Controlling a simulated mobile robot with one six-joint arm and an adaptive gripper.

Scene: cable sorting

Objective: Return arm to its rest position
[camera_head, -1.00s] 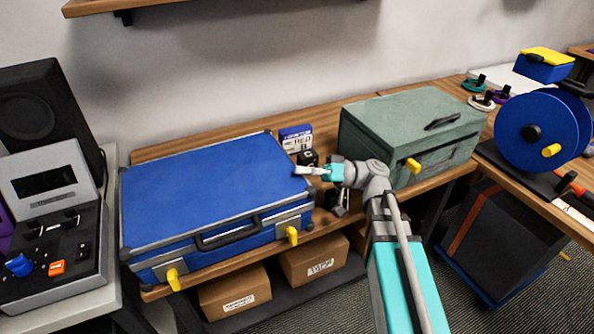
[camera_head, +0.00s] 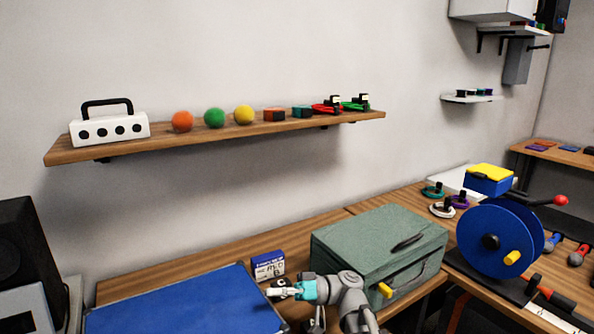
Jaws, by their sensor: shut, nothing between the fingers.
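My gripper (camera_head: 279,291) is at the lower middle of the head view, with a turquoise band behind its pale fingers. It is shut and empty. It points left, over or beside the right edge of the blue case (camera_head: 190,306). The grey wrist joints of my arm run down to the right and leave the picture at the bottom edge. I cannot tell whether the fingers touch the case.
A green toolbox (camera_head: 375,238) stands close right of my arm. A small blue-and-white box (camera_head: 268,265) stands behind my gripper. A blue reel (camera_head: 495,240) stands further right. A wall shelf (camera_head: 225,138) holds balls, small blocks and a white box.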

